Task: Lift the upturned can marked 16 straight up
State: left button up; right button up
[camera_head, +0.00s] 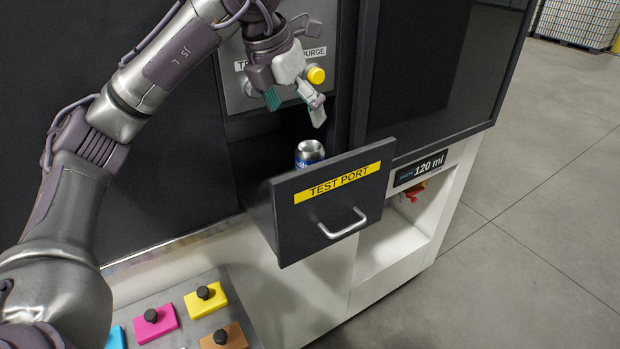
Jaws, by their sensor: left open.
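A can (310,153) stands in the pulled-out drawer labelled TEST PORT (330,185). Its silver upper end shows above the drawer front, with a little blue below it. The drawer front hides its lower part, and I cannot read any number on it. My left gripper (296,113) is open, above the can and slightly to its left. Its fingers point down and stay apart from the can. My right gripper is not in view.
A panel with a yellow button (316,75) is right behind my left gripper. The drawer has a metal handle (343,224). Coloured blocks with black knobs, including a pink one (155,324), lie at lower left. Open floor is at right.

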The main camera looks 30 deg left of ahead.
aim_at(307, 146)
pick_arm(q)
jog(key=x, duration=0.3)
jog(key=shift+s+f+p, duration=0.15)
jog(key=shift+s+p, duration=0.05)
jog(key=shift+p, duration=0.2)
jog(key=p+x, duration=0.1)
jog(key=x, duration=0.5)
jog(key=shift+f+p, duration=0.25)
jog(key=shift+p, duration=0.25)
jog(key=p+x, duration=0.2)
jog(key=x, duration=0.1)
jog(key=shift+s+d+f, duration=0.15)
jog(key=shift+d+f, duration=0.1)
jog(key=shift+f, duration=0.05)
jog(key=shift+w+f, duration=0.25)
jog(key=shift+f, duration=0.4)
jog(key=c, duration=0.9)
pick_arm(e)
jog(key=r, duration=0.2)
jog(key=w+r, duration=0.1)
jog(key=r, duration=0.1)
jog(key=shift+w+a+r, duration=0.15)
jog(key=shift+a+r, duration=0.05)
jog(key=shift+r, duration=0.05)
pick_arm(q)
jog(key=shift+r, duration=0.2)
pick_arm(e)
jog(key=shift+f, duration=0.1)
